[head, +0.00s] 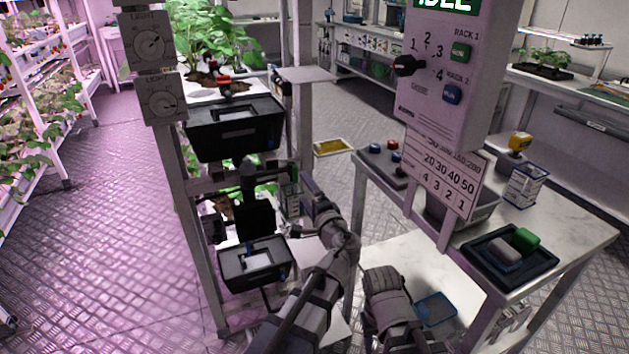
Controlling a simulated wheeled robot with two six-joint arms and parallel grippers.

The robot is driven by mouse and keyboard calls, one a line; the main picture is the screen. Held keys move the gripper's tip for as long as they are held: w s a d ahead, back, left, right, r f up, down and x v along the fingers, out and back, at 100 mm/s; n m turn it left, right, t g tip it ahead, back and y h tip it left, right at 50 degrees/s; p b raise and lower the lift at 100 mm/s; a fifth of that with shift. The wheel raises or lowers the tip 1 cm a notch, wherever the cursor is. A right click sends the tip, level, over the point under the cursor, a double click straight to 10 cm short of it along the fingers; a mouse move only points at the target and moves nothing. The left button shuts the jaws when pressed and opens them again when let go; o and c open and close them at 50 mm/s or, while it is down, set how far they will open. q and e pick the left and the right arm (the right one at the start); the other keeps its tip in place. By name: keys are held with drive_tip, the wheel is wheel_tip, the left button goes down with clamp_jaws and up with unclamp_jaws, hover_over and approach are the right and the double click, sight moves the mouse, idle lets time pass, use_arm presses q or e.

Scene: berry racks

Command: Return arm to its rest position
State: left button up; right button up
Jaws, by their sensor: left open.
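My left arm reaches up from the bottom middle toward the rack on the left. Its left gripper (258,190) is open beside the rack, between the upper black bin (237,140) and the lower black bin (255,270). Its dark fingers blend with the dark parts behind them. I see nothing clearly held in it. Part of my right arm shows at the bottom middle, folded low beside the table. Its gripper is not visible.
A rack post (184,215) stands left of my left gripper. A control panel (452,75) reading IDLE rises at the right. The white table (570,225) holds a black tray (511,270) with a green and a pale block. Open floor (95,250) lies at the left.

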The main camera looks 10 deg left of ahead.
use_arm(q)
drive_tip(key=s+f+n+g+h, duration=0.3)
drive_tip(key=s+f+n+g, duration=0.3)
drive_tip(key=s+f+g, duration=0.5)
drive_tip(key=s+d+f+n+g+h, duration=0.1)
drive_tip(key=s+d+f+g+h, duration=0.15)
drive_tip(key=s+d+f, duration=0.35)
drive_tip(key=s+d+f+g+h, duration=0.1)
drive_tip(key=s+d+f+h, duration=0.2)
drive_tip(key=s+f, duration=0.35)
wheel_tip(320, 180, up, 28)
drive_tip(key=s+d+p, duration=0.1)
drive_tip(key=s+p, duration=0.1)
drive_tip(key=p, duration=2.4)
drive_tip(key=shift+s+d, duration=0.2)
drive_tip(key=shift+s, duration=0.2)
drive_tip(key=shift+f+g, duration=0.15)
drive_tip(key=shift+g, duration=0.1)
